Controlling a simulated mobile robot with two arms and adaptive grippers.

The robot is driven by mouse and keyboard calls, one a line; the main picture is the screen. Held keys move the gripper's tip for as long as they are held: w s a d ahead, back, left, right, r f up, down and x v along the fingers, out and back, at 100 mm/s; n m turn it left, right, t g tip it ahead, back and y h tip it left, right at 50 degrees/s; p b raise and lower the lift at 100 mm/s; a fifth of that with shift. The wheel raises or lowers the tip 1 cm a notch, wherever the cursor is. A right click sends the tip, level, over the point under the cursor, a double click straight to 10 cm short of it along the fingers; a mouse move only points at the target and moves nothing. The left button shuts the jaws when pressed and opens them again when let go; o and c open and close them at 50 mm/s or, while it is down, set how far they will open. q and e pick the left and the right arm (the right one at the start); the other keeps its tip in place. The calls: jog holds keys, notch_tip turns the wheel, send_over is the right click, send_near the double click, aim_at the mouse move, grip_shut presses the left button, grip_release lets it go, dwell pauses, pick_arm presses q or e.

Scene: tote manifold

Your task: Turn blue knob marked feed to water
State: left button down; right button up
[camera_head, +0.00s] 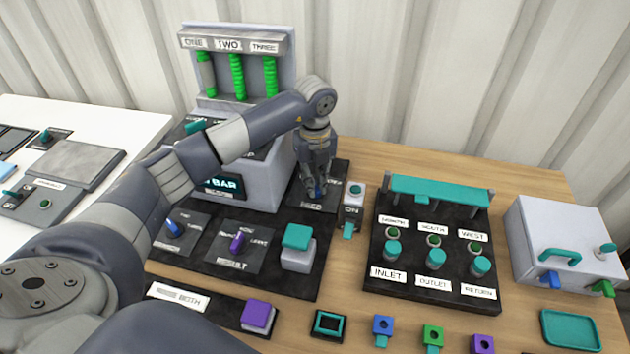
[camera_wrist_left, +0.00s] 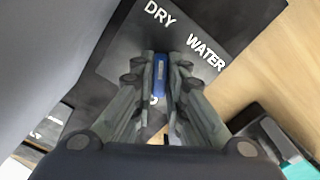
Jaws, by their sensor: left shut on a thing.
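The blue feed knob (camera_wrist_left: 160,75) sits between the two fingers of my left gripper (camera_wrist_left: 160,95) in the left wrist view, and the fingers are shut on it. Its plate (camera_wrist_left: 215,25) carries the words DRY and WATER. In the head view my left gripper (camera_head: 318,188) reaches down onto the dark FEED plate (camera_head: 335,172), with a bit of the blue knob (camera_head: 318,190) showing between the fingers. Part of the plate's lettering is hidden by the gripper. My right gripper is not in view.
A box with a lit BAR display (camera_head: 222,186) stands close left of the gripper. Another blue knob (camera_head: 173,229) and a purple knob (camera_head: 237,242) sit nearer. A manifold with a teal bar (camera_head: 440,190) stands further right.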

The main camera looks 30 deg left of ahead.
pick_arm(q)
jog(key=m+b, duration=0.1)
jog(key=m, duration=0.3)
jog(key=shift+b, duration=0.35)
jog(key=m+b, duration=0.1)
jog(key=m, duration=0.2)
jog(key=shift+w, duration=0.1)
jog(key=m+b, duration=0.1)
jog(key=m, duration=0.3)
jog(key=shift+d+m+b, duration=0.1)
jog(key=shift+m+b, duration=0.3)
jog(key=shift+r+m, duration=0.1)
jog(key=shift+m, duration=0.8)
jog(key=shift+b, duration=0.3)
jog(key=c, duration=1.6)
grip_release()
jog(key=shift+c, duration=0.2)
